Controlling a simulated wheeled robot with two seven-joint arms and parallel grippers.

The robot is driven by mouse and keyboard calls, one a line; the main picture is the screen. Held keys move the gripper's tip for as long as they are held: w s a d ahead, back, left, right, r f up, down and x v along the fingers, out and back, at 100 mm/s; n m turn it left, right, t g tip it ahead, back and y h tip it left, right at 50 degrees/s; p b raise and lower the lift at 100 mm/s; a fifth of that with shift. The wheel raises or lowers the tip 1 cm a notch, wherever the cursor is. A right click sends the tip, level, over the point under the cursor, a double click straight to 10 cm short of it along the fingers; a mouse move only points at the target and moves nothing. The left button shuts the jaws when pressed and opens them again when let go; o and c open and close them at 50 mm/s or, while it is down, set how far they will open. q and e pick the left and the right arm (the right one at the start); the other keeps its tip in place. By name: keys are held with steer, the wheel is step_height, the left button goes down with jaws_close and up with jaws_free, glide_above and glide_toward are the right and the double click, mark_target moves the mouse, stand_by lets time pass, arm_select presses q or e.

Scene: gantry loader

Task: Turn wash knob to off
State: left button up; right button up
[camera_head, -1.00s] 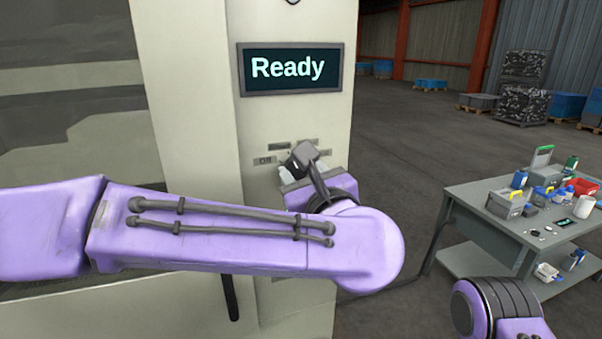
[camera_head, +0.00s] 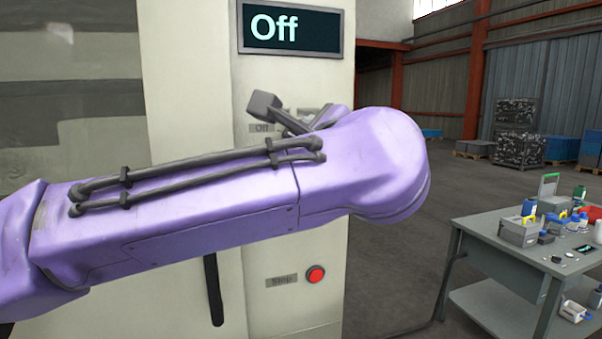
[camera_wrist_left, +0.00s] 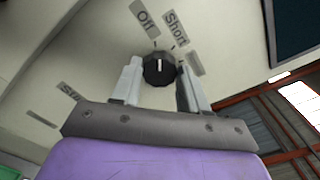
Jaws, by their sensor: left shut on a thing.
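The wash knob (camera_wrist_left: 159,69) is a small black round knob with a white mark, seen in the left wrist view below the "Off" label (camera_wrist_left: 144,18) and the "Short" label (camera_wrist_left: 176,26). Its white mark points roughly up in that picture. My left gripper (camera_wrist_left: 158,86) has its two grey fingers on either side of the knob and is shut on it. In the head view my left arm hides the knob and the fingers; the "Off" label (camera_head: 261,128) shows just above the arm. The display (camera_head: 291,27) reads "Off". My right gripper is not in view.
A red stop button (camera_head: 316,275) with a "Stop" label sits lower on the panel. A dark vertical handle (camera_head: 214,290) is left of it. A grey table (camera_head: 500,254) with bottles and boxes stands at right. The floor between panel and table is clear.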

arm_select(q)
steer(key=shift+n+b, duration=1)
steer(key=shift+b, duration=0.25)
steer(key=o, duration=1.1)
steer(key=shift+c, duration=0.2)
steer(key=b+v, duration=0.3)
steer(key=v, duration=0.7)
steer(key=shift+s, duration=0.25)
steer(key=shift+r, duration=0.1)
